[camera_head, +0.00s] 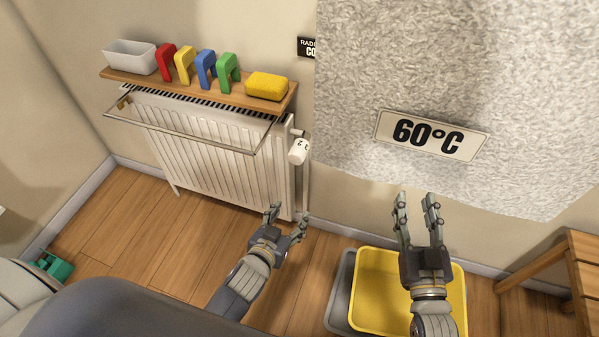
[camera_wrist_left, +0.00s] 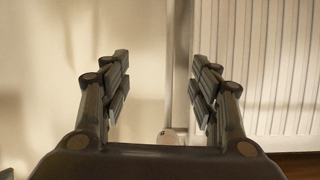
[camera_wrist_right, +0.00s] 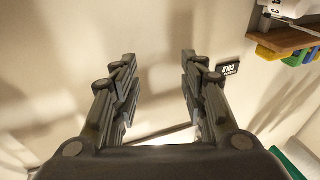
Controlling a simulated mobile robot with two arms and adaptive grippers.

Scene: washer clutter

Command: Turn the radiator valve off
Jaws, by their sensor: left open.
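The white radiator valve knob (camera_head: 299,151) sits at the upper right end of the white radiator (camera_head: 215,150), with a digit 2 showing on it. My left gripper (camera_head: 287,215) is open and empty, below and apart from the knob in the head view. In the left wrist view, part of the knob (camera_wrist_left: 168,137) shows low between the open fingers, with a pipe running from it and the radiator (camera_wrist_left: 265,65) to the right. My right gripper (camera_head: 416,200) is open and empty, in front of the wall. A white knob with digits (camera_wrist_right: 287,8) shows at the top of the right wrist view.
A wooden shelf (camera_head: 188,90) above the radiator holds a white tub, coloured brackets and a yellow sponge. A rail (camera_head: 185,135) sticks out in front. A rough panel (camera_head: 450,70) carries a 60°C sign. A yellow tray (camera_head: 375,290) lies below my right gripper; a wooden stool (camera_head: 555,270) stands right.

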